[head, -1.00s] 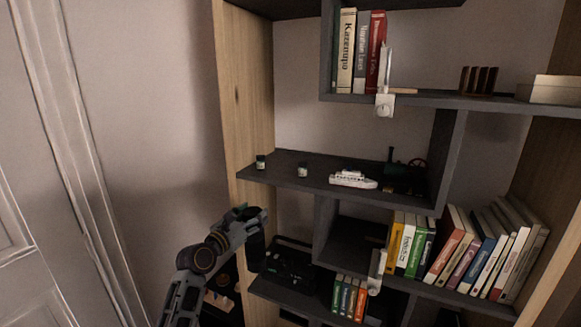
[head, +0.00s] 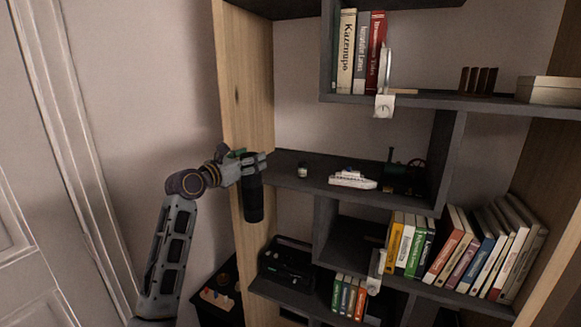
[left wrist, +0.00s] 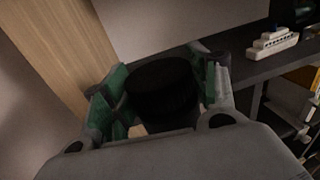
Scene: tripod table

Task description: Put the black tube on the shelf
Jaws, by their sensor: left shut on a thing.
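The black tube (head: 253,203) is upright in my left gripper (head: 250,163), which is shut around its upper part. The tube hangs below the fingers, in front of the shelf's left wooden side panel. In the left wrist view the tube's round dark top (left wrist: 160,85) sits between the green-padded fingers (left wrist: 158,98). The dark middle shelf board (head: 310,184) lies just right of the gripper, close to the tube's height. My right gripper is in neither view.
The back left part of that board looks bare. A dark box-like item (head: 287,262) is on the lower shelf. Books fill the right.

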